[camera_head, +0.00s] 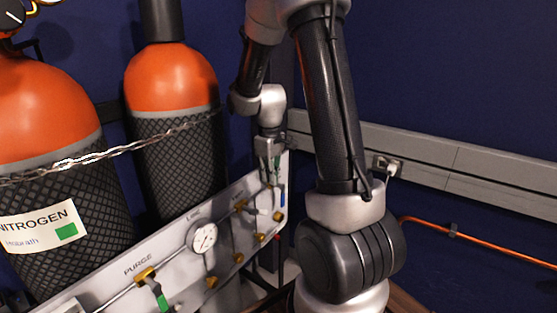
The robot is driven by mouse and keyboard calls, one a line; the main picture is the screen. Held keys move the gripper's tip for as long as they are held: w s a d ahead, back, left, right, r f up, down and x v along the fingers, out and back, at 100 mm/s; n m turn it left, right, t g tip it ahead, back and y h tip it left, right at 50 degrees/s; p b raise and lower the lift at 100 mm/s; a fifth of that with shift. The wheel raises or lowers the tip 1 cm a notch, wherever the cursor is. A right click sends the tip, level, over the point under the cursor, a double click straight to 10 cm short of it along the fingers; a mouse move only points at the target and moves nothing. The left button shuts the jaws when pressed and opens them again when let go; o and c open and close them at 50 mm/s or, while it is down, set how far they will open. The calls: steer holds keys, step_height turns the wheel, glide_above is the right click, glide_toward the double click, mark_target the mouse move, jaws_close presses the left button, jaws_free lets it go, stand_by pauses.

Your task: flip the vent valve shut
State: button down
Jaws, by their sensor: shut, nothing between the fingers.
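The grey panel (172,262) runs from the lower left up to the right. Near its right end, under small lettering that seems to read VENT, is a brass valve (240,206) with a pale lever pointing right. I cannot tell for certain whether this valve is open or shut. My gripper (270,183) points down at the panel's right end, above and to the right of that valve. Its fingers are shut with nothing between them. They look small here, and contact with the lever cannot be made out.
A round gauge (204,237) and a purge valve with a green handle (157,295) are farther left on the panel. Orange-topped cylinders (172,80) stand behind it, held by a chain (100,155). A grey wall rail (450,160) and an orange pipe (480,241) are at right.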

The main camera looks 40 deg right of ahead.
steer(key=w+d+r, duration=0.1)
steer(key=d+r, duration=0.2)
steer(key=r, duration=0.2)
steer(key=shift+d, duration=0.25)
steer(key=shift+w, duration=0.1)
